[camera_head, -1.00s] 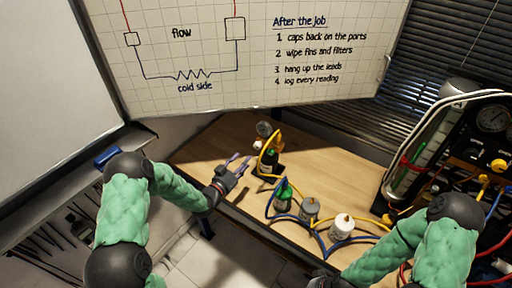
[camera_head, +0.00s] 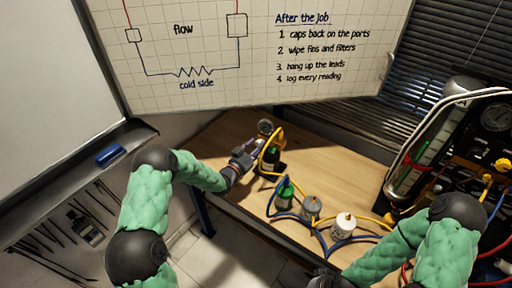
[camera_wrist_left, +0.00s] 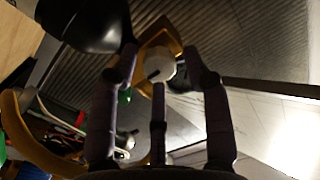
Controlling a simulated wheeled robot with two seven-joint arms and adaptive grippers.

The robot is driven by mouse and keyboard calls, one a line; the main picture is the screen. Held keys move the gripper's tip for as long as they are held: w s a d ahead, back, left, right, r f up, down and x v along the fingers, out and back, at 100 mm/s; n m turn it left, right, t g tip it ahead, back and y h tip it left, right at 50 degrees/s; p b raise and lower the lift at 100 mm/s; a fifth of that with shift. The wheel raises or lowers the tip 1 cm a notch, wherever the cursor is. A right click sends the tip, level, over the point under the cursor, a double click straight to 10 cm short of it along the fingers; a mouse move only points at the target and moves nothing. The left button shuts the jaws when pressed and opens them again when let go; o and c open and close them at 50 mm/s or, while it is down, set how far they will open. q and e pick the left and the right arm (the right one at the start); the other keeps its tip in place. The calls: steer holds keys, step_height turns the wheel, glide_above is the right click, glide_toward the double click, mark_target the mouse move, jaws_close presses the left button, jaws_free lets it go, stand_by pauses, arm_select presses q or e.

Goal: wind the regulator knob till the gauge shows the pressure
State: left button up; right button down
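The small round gauge (camera_head: 265,127) sits on top of the regulator on the wooden bench; its reading is too small to make out. The pale regulator knob (camera_wrist_left: 160,68) with a dark mark shows in the left wrist view, between my fingertips. In the head view my gripper covers it. My left gripper (camera_head: 255,149) is at the regulator's left side, its fingers pointing at the knob. The fingers are apart around the knob; I see no clear contact. A dark rounded body, likely the gauge's back (camera_wrist_left: 85,22), is close above the left finger. My right gripper (camera_head: 322,281) is mostly cut off at the bottom edge.
A green bottle (camera_head: 284,192), a grey can (camera_head: 311,208) and a white can (camera_head: 343,226) stand nearby among blue and yellow hoses. A gauge panel (camera_head: 495,118) is at right.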

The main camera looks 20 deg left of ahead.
arm_select(q)
jaws_close()
steer(key=shift+m+b, duration=6)
steer(key=shift+b, duration=2.9)
